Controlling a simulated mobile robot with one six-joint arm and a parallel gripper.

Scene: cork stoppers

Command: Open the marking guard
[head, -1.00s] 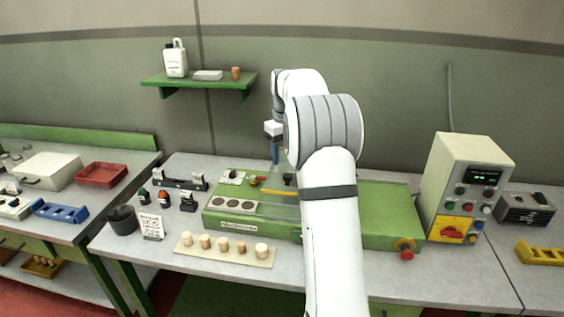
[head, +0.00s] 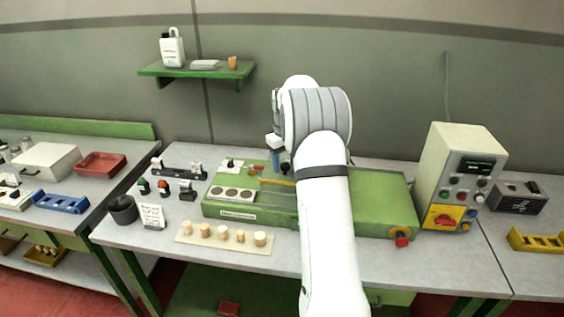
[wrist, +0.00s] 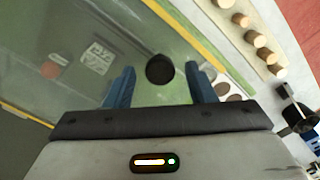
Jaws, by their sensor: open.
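The marking guard (wrist: 125,35) is a clear panel with a yellow edge strip, lying over the green machine bed. In the head view its yellow edge (head: 278,182) shows left of my arm, and the rest is partly hidden. A round black knob (wrist: 160,69) shows between my blue fingers in the wrist view. My gripper (wrist: 160,76) is open, with one finger on each side of the knob and a gap on both sides. In the head view my gripper (head: 276,161) is low over the machine, partly covered by my arm.
A board with several corks (head: 223,237) lies in front of the machine (head: 385,205). A plate with three round recesses (head: 232,194) sits at its left. A control box (head: 461,178) stands at the right, a black cup (head: 123,210) at the left.

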